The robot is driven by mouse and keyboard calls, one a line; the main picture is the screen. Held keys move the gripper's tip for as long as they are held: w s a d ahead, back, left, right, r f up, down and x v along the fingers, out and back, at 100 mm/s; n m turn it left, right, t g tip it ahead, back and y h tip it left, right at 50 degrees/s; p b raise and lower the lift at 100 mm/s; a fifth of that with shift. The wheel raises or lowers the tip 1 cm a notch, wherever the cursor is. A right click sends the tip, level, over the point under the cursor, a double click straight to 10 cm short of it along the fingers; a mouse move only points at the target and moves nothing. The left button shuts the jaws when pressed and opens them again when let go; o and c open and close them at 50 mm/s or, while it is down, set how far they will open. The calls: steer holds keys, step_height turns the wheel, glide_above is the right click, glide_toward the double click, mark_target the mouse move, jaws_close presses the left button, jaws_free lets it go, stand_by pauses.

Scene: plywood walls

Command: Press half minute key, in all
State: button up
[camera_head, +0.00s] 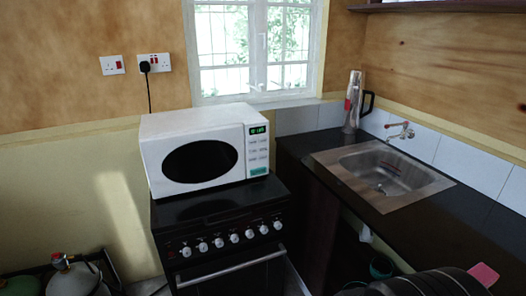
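A white microwave (160,137) stands on top of the black stove, with its dark oval door window facing me. The door looks shut. Its control panel (258,153) is on the right of the front. A small green lit display (258,130) is at the top of the panel, too small to read for sure. Below it are rows of pale keys, and a green key area (258,171) is at the bottom. The key labels are too small to read, so I cannot tell which is the half minute key.
The black stove (215,213) has a row of white knobs and an oven handle. A dark counter with a steel sink (333,158) runs along the right. Gas cylinders (75,278) stand at the lower left. A dark ribbed object (430,284) fills the lower right.

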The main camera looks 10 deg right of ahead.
jaws_close()
stand_by(1.3)
